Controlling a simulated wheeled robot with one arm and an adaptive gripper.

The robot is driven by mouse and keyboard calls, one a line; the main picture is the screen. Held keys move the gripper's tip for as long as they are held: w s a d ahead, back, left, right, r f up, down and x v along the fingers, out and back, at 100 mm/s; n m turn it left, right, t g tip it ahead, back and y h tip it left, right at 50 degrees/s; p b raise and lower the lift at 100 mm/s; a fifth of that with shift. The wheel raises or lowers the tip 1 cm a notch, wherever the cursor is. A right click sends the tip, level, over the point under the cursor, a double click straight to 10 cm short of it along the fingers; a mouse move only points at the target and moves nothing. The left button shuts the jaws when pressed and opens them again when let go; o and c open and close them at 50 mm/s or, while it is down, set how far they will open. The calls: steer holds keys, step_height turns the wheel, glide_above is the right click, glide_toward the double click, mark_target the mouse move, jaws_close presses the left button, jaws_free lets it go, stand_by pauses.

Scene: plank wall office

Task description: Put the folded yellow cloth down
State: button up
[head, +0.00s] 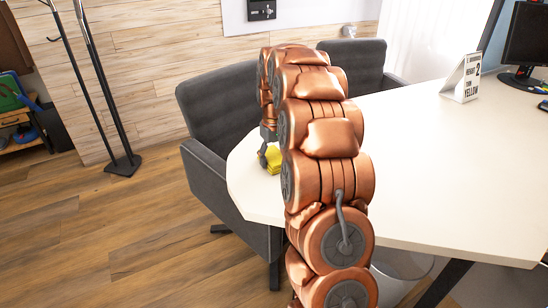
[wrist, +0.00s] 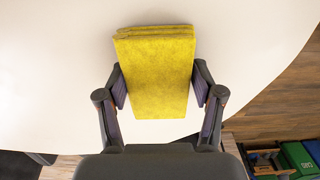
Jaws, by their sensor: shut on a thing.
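The folded yellow cloth (wrist: 158,75) is between the two fingers of my gripper (wrist: 160,88) in the wrist view. The fingers press on its left and right sides. Behind the cloth is the white tabletop (wrist: 250,40). In the head view the cloth (head: 274,160) shows as a small yellow patch at the left end of the white table (head: 440,150), partly hidden by my arm. My gripper (head: 268,158) is mostly hidden there too. I cannot tell whether the cloth touches the tabletop.
Grey chairs (head: 225,110) stand at the table's far left side. A white sign (head: 462,78) and a monitor (head: 525,40) are on the table at the right. The middle of the tabletop is clear. A black coat stand (head: 122,165) is on the wooden floor.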

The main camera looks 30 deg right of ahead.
mark_target(274, 156)
steer(key=shift+f, duration=0.1)
steer(key=o, duration=1)
step_height(274, 156, up, 12)
steer(key=shift+r, duration=0.1)
